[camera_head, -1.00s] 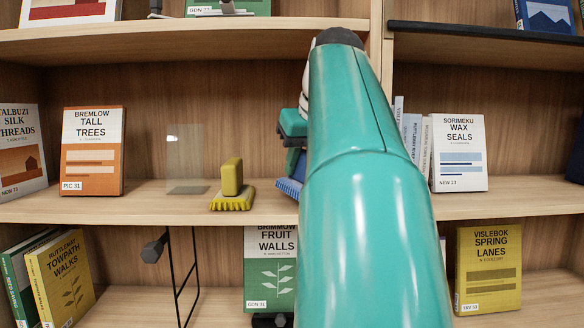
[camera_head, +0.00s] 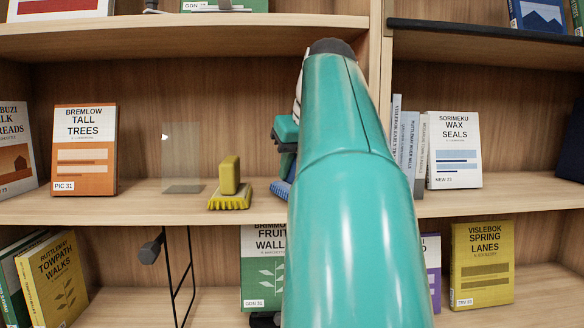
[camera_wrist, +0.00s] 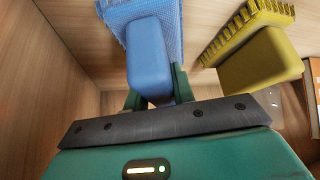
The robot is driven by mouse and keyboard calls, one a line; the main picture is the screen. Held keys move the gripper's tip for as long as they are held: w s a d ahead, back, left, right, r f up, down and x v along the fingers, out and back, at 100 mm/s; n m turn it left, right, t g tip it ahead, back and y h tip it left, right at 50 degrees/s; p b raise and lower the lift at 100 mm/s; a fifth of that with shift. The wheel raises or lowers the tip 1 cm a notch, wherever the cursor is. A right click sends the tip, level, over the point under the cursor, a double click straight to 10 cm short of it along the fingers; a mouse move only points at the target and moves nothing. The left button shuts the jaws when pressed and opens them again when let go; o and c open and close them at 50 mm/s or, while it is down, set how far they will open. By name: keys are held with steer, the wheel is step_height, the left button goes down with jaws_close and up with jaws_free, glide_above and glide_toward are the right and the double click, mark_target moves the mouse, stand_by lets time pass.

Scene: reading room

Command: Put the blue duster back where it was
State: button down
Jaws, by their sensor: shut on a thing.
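The blue duster (camera_head: 280,188) is at the middle shelf, mostly hidden behind my arm in the head view. In the wrist view the blue duster (camera_wrist: 150,55) shows its smooth handle and bristled pad. My gripper (camera_wrist: 157,88) is shut on the handle, one finger on each side. In the head view my gripper (camera_head: 284,150) is partly hidden by my arm. The duster is just right of the yellow duster (camera_head: 230,178), close beside it. I cannot tell whether its pad touches the shelf.
The middle shelf (camera_head: 130,208) holds an orange book (camera_head: 84,150) and a clear upright panel (camera_head: 182,158) at left. Past the divider (camera_head: 376,120) stand a white book (camera_head: 454,150) and several thin books. Bare shelf lies between the orange book and the panel.

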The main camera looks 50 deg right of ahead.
steer(key=shift+d+f, duration=0.1)
steer(key=shift+w+f, duration=0.15)
steer(key=c, duration=1.2)
jaws_free()
steer(key=shift+o, duration=0.2)
steer(key=v, duration=1.2)
